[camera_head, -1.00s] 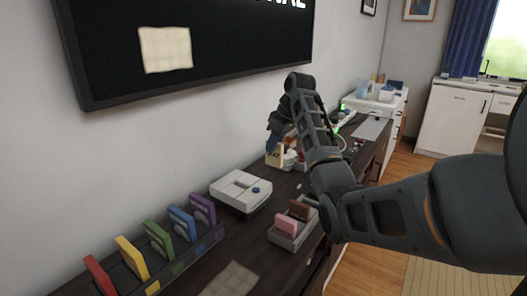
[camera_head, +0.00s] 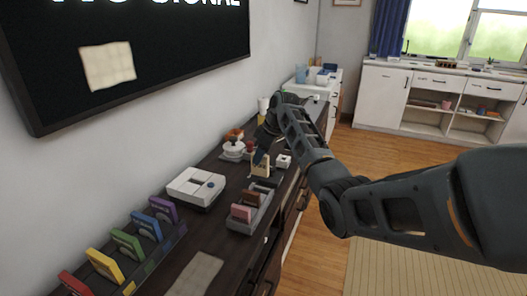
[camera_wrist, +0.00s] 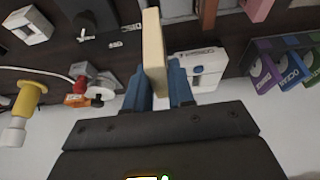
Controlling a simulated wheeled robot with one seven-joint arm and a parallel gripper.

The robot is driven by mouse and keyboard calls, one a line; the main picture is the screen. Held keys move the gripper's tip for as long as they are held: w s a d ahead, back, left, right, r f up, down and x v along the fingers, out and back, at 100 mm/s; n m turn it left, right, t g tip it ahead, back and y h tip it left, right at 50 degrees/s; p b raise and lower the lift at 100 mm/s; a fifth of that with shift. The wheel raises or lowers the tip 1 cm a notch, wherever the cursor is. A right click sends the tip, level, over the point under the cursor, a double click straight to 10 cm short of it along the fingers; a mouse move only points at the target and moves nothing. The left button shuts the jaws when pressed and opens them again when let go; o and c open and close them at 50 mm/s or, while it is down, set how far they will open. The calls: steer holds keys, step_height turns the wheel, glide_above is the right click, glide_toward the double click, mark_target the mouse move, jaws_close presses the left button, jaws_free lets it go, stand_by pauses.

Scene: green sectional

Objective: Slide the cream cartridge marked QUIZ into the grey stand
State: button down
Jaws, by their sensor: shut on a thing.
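My gripper (camera_wrist: 158,88), with blue fingers, is shut on a cream cartridge (camera_wrist: 154,45). The cartridge also shows in the head view (camera_head: 261,165), held roughly upright just beyond the far end of the grey stand (camera_head: 240,225). The stand carries a pink cartridge (camera_head: 241,213) and a brown cartridge (camera_head: 250,198). In the wrist view the cream cartridge is seen edge-on, so its marking cannot be read. The pink cartridge (camera_wrist: 257,8) and brown cartridge (camera_wrist: 208,12) show at the top edge there. The cream cartridge is apart from the stand.
A white console (camera_head: 195,187) sits left of the stand. A rack (camera_head: 175,240) of several coloured cartridges is at the near left. White and orange items (camera_head: 233,146) and a small white box (camera_head: 284,161) lie beyond. The dark desk's near part has a pale mat (camera_head: 194,274).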

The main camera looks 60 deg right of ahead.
mark_target(268, 165)
steer(key=shift+r+p, duration=0.1)
steer(key=shift+p, duration=0.2)
steer(key=shift+f+b, duration=1.7)
steer(key=shift+f, duration=1.3)
steer(key=shift+f+b, duration=0.85)
steer(key=shift+f, duration=1.4)
steer(key=c, duration=0.9)
jaws_free()
steer(key=shift+v, duration=3.95)
